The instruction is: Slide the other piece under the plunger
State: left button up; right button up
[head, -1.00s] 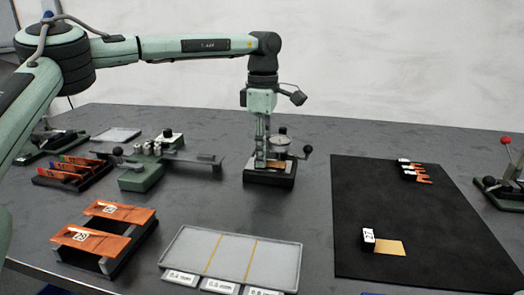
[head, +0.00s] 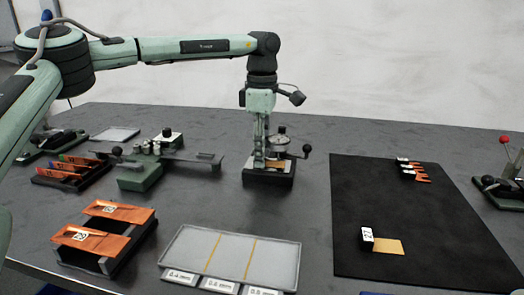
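The plunger device (head: 281,143) stands on a black base in the middle of the table, with a round dial-like top and a black ball knob at its right. A small copper-coloured piece (head: 275,163) lies on its base under the round part, partly hidden by my fingers. My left gripper (head: 259,163) points down at the left side of the device, its fingertips at that piece. I cannot tell whether the fingers grip it. Another gold-coloured piece (head: 389,246) lies on the black mat (head: 400,205) beside a white-and-black tag block (head: 367,238). My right gripper is not in view.
A grey tray (head: 229,255) with labelled sections lies at the front. Copper sheets (head: 120,212) rest on a rack at the left front. A green fixture (head: 143,177) stands left of the device. Orange clips (head: 420,174) lie at the mat's far end. Most of the mat is clear.

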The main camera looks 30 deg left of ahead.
pick_arm(q)
jog(key=shift+r, duration=0.15)
jog(key=shift+r, duration=1.35)
jog(key=o, duration=0.6)
jog(key=shift+c, duration=0.2)
jog(key=shift+r, duration=0.1)
jog(key=shift+r, duration=1.9)
